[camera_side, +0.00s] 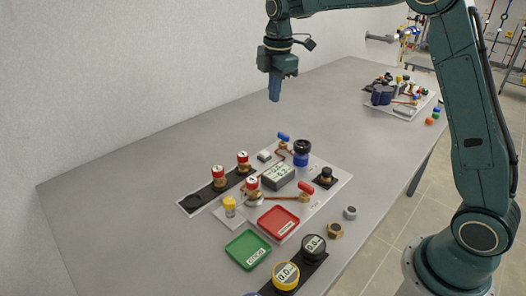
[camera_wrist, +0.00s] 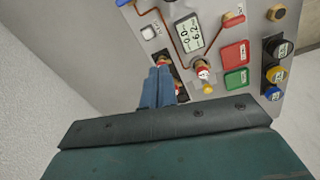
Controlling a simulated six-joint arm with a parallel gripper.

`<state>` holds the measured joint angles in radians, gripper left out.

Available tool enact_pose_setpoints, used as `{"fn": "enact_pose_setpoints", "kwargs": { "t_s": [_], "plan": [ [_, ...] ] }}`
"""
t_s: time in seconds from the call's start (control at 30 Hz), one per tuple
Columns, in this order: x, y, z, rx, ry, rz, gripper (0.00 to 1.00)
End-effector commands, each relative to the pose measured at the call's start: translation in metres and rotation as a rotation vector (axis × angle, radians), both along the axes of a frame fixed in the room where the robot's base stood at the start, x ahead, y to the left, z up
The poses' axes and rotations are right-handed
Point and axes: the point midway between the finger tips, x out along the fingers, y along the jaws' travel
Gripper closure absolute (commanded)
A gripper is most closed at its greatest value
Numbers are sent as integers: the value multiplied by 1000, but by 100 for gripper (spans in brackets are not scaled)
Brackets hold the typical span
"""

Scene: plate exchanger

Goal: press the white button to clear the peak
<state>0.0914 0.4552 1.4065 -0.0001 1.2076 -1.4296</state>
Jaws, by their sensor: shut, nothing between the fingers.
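The white button (camera_side: 264,155) is a small block on the light panel, left of the grey display box (camera_side: 278,176). In the wrist view the white button (camera_wrist: 149,33) is at the upper middle, uncovered, beyond my fingertips. The display box (camera_wrist: 189,33) there shows dark digits, too small to read surely. My gripper (camera_side: 274,99) is shut and empty, pointing down in the air well above the table, behind the panel as the side view shows it. In the wrist view my gripper (camera_wrist: 160,68) has its blue fingers together, overlapping part of the black strip.
Red-and-white capped pieces (camera_side: 219,173) stand on a black strip. A blue-handled valve (camera_side: 283,138), a blue jar (camera_side: 301,155) and a red-handled valve (camera_side: 305,188) rise from the panel. Red (camera_side: 279,222) and green (camera_side: 248,250) trays lie in front.

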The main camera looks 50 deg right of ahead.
Motion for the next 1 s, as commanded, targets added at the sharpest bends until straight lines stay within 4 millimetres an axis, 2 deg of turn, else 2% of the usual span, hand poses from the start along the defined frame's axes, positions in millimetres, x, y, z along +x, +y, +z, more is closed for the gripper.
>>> {"fn": "enact_pose_setpoints", "kwargs": {
  "t_s": [0.2, 0.4, 1.0],
  "plan": [
    [27, -8, -30, -3, 45, 130, 100],
    [41, -12, -47, -3, 65, 208, 100],
    [45, -13, -54, -2, 73, 233, 100]
  ]
}}
